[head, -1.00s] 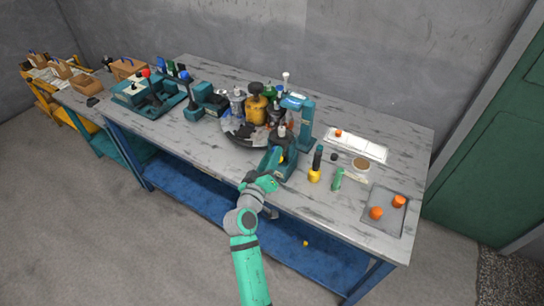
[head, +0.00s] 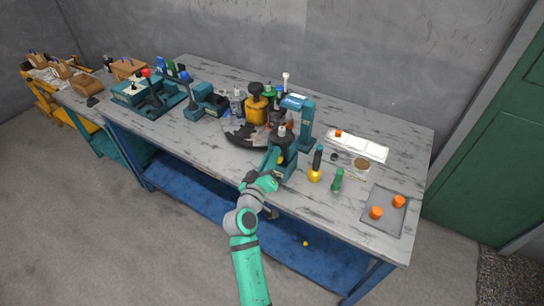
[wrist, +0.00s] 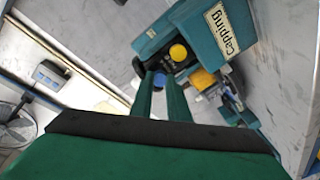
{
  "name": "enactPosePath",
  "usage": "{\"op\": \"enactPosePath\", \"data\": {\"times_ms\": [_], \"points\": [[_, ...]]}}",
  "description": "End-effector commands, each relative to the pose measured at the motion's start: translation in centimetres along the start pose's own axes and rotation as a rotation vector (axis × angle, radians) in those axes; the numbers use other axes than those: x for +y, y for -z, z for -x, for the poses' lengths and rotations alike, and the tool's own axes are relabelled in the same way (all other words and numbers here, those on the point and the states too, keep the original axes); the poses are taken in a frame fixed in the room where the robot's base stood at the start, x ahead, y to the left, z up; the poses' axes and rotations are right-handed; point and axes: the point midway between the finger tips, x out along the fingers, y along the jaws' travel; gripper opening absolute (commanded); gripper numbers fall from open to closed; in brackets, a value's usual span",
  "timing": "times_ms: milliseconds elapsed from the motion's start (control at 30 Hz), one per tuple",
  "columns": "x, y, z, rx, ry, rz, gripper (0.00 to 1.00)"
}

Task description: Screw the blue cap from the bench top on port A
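The blue cap (wrist: 159,81) shows in the wrist view between the tips of my two green fingers, which appear closed on it. My gripper (wrist: 161,78) is beside the teal station labelled "Capping" (wrist: 226,28), close to a dark round part. A yellow cap (wrist: 178,52) sits on this station, and another yellow part (wrist: 202,78) is to its right. In the head view my gripper (head: 274,160) is at the front edge of the bench, at the teal station (head: 286,168). The blue cap is hidden there. I cannot make out port A.
A dark turntable (head: 244,135) with several parts, including a yellow one (head: 256,108), stands behind the gripper. A teal column (head: 306,125) rises to its right. A yellow-based tool (head: 315,173), a green bottle (head: 338,180) and a grey tray (head: 382,226) with orange caps stand farther right.

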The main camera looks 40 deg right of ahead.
Motion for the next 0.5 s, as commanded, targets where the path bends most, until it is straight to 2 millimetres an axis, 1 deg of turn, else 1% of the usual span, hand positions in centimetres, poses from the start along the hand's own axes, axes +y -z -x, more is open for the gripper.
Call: {"op": "enactPosePath", "data": {"times_ms": [333,433,500], "points": [[0.06,-0.01,-0.03,0.0,-0.001,-0.009,0.0],[0.04,0.0,-0.03,0.0,-0.001,-0.07,0.0],[0.07,-0.02,-0.06,-0.001,-0.002,-0.145,0.0]]}}
